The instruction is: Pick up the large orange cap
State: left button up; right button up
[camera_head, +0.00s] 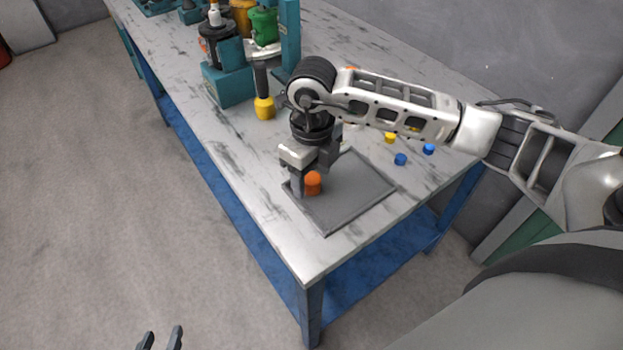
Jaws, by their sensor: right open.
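The large orange cap (313,184) stands on the grey mat (350,208) near the table's front corner. My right gripper (308,180) points down at the cap from above. Its jaws are open, with the fingers low beside the cap and hiding part of it; I cannot tell whether they touch it. My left gripper (160,340) shows only its fingertips at the bottom edge, apart and empty, over the floor away from the table.
Blue caps (400,159) and a yellow cap (390,138) lie behind the mat. A yellow-ended tool (264,107) and a teal machine (229,84) stand farther back. The table (222,137) has free room left of the mat.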

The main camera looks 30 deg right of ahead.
jog(key=c, duration=1)
jog(key=shift+r, duration=0.15)
